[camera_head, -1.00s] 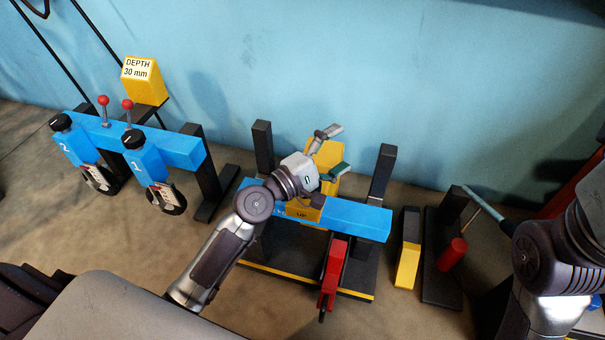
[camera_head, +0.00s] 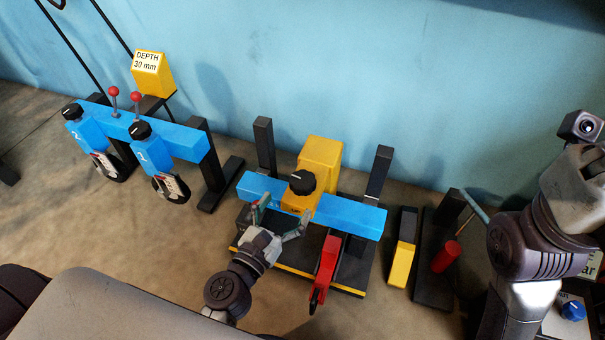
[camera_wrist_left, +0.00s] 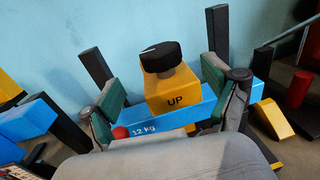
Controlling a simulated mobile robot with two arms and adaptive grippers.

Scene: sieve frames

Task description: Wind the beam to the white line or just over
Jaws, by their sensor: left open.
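The blue beam (camera_head: 350,214) lies across two black posts. On it stands a yellow block (camera_head: 320,165) with a black knob (camera_head: 302,182) in front. In the left wrist view the knob (camera_wrist_left: 160,55) has a white mark, above a yellow face (camera_wrist_left: 172,97) reading "UP"; the beam (camera_wrist_left: 195,106) reads "12 kg". My left gripper (camera_head: 282,216) is open and empty at the beam's near side, just below the knob. In the left wrist view its green-padded fingers (camera_wrist_left: 163,86) stand apart on either side of the yellow face. I cannot make out the beam's white line. My right gripper is out of view.
A blue rack (camera_head: 180,140) with two black dials and red-tipped levers stands at left, under a yellow "DEPTH 30 mm" sign (camera_head: 147,72). A yellow-black wedge (camera_head: 402,255) and red cylinder (camera_head: 446,257) are at right.

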